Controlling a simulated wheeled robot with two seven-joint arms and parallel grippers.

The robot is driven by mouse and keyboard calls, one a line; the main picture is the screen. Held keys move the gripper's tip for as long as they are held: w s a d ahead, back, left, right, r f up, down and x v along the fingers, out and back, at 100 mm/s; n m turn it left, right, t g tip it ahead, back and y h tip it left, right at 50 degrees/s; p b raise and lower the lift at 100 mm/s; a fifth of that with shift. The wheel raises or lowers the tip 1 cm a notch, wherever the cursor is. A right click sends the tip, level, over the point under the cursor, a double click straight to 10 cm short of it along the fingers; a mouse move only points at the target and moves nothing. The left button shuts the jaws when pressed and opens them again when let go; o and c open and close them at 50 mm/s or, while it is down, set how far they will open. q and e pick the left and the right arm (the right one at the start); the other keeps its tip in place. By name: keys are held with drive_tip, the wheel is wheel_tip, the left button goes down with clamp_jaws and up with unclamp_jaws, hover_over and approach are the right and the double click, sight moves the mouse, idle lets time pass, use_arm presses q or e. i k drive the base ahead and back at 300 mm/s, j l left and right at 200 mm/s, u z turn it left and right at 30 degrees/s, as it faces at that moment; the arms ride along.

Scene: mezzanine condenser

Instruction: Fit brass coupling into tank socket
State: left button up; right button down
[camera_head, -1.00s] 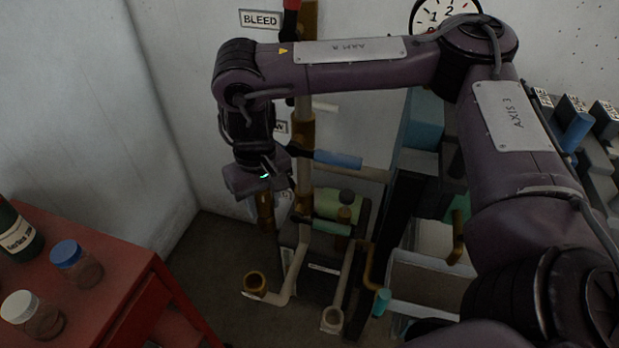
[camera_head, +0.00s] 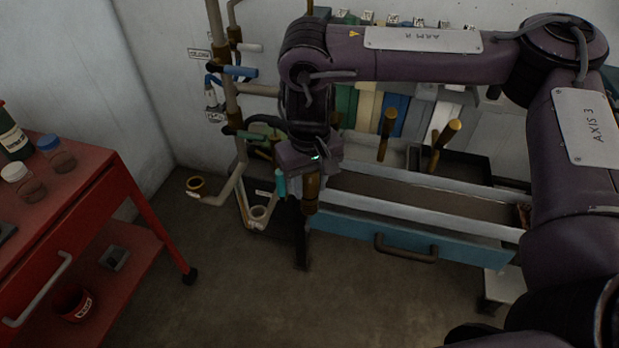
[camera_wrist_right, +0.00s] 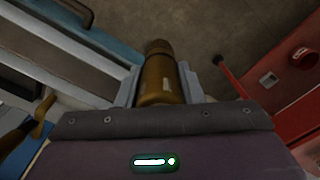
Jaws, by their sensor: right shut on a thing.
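The brass coupling (camera_head: 311,192) is a brown-gold cylinder hanging below my right gripper (camera_head: 309,174) in the head view. In the right wrist view the coupling (camera_wrist_right: 158,78) sits between the two grey fingers of the right gripper (camera_wrist_right: 161,88), which is shut on it. Its far end points away from the palm. Two open pipe ends face up left of the gripper: a brass-rimmed one (camera_head: 196,185) and a pale one (camera_head: 258,212). Neither is touched by the coupling, and I cannot tell which, if either, is the tank socket. My left gripper is out of view.
A blue-fronted drawer (camera_head: 350,236) with a dark handle stands just right of the coupling. Upright pipes with coloured lever handles (camera_head: 240,71) rise behind the gripper. A red cart (camera_head: 119,193) with jars stands at the left. The floor between is clear.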

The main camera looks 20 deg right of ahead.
sight(260, 222)
drive_tip(key=i+j+z, duration=0.25)
drive_tip(key=z, duration=0.15)
drive_tip(key=i+j+z, duration=0.2)
drive_tip(key=j+z, duration=0.25)
drive_tip(key=i+j, duration=0.1)
drive_tip(key=j, duration=0.15)
drive_tip(key=k+u, duration=0.05)
